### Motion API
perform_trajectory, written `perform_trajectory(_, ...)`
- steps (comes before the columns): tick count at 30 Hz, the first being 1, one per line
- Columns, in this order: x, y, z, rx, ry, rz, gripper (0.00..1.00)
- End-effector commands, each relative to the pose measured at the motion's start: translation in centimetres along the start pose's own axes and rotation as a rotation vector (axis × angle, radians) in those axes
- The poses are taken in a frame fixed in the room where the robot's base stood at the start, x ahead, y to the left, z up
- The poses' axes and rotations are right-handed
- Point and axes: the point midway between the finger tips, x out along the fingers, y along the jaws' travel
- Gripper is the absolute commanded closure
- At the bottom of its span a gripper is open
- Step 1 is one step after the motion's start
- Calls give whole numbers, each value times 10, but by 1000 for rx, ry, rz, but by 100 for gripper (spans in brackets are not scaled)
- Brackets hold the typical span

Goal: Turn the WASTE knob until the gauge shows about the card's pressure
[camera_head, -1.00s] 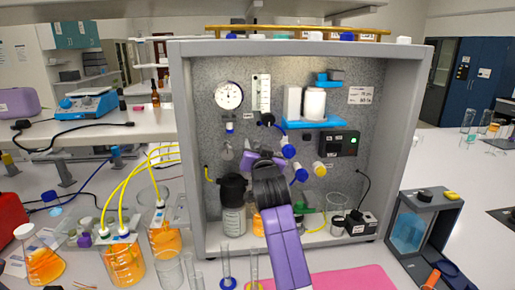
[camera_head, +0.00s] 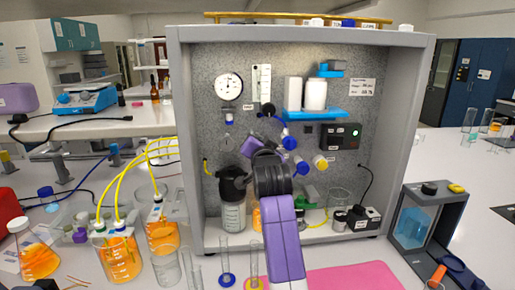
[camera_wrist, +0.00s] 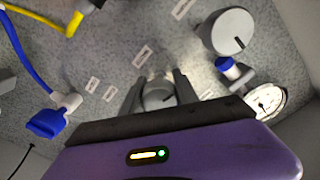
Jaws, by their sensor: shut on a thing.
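My gripper (camera_wrist: 157,84) has its two dark fingers on either side of a grey knob (camera_wrist: 158,98) on the speckled panel and is shut on it. The knob's label is too blurred to read, so I cannot confirm it says WASTE. In the head view my purple gripper body (camera_head: 253,146) hides this knob. The round white gauge (camera_head: 229,86) is at the panel's upper left and also shows in the wrist view (camera_wrist: 264,101); its reading is too small to tell. The white card (camera_head: 362,88) is at the upper right, its figures illegible.
Another grey knob with a black mark (camera_wrist: 229,32) is beside the gripped one. Blue-capped fittings (camera_head: 289,142) and a blue shelf (camera_head: 314,114) project from the panel. Glass cylinders (camera_head: 225,262) stand in front.

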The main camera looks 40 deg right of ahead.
Motion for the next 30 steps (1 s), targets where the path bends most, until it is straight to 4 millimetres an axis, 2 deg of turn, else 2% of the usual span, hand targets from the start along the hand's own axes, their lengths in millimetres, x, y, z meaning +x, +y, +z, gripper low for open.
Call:
perform_trajectory(15, 0, 1, 2, 437, 1, -1, 100)
perform_trajectory(30, 0, 2, 0, 598, 1, 1, 100)
